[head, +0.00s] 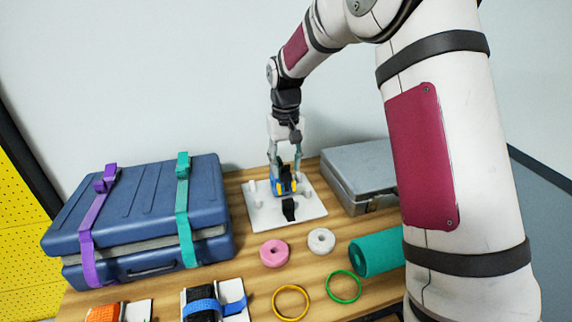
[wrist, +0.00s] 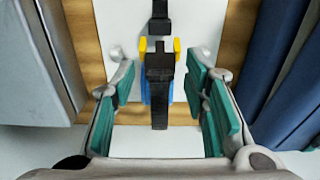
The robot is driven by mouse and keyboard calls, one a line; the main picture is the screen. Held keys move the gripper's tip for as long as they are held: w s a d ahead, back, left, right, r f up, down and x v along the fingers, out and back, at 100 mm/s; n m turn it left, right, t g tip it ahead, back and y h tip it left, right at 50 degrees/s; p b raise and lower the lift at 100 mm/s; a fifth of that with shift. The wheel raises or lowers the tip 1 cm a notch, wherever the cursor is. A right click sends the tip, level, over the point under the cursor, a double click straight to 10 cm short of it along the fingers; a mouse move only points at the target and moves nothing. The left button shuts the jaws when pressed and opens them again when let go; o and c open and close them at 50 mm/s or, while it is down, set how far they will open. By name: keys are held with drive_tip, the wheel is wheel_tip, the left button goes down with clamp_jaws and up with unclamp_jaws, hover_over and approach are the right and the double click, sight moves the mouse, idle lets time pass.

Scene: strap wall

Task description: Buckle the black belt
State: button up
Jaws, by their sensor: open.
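The black belt (wrist: 160,90) lies over a white board (head: 314,207) on the table. One black part runs up the middle of the wrist view, over a blue piece with yellow sides (wrist: 177,48). A second black part (wrist: 160,18) lies beyond it, with a small pale gap between; in the head view it (head: 289,210) lies on the near side of the board. My gripper (head: 285,184) points down over the board. Its teal-padded fingers (wrist: 160,82) are open, one on each side of the belt, apart from it. I cannot tell their height above the belt.
A blue suitcase (head: 140,222) with purple and teal straps stands left. A grey case (head: 358,170) stands right of the board. Pink (head: 274,253) and white rings (head: 321,241), a teal roll (head: 376,254) and thin hoops lie in front.

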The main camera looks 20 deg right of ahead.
drive_tip(key=shift+f, duration=0.3)
clamp_jaws()
drive_tip(key=s+f, duration=0.2)
drive_tip(key=f, duration=0.1)
drive_tip(key=s+f, duration=0.2)
drive_tip(key=shift+s+f, duration=0.4)
unclamp_jaws()
drive_tip(key=shift+w+r, duration=0.15)
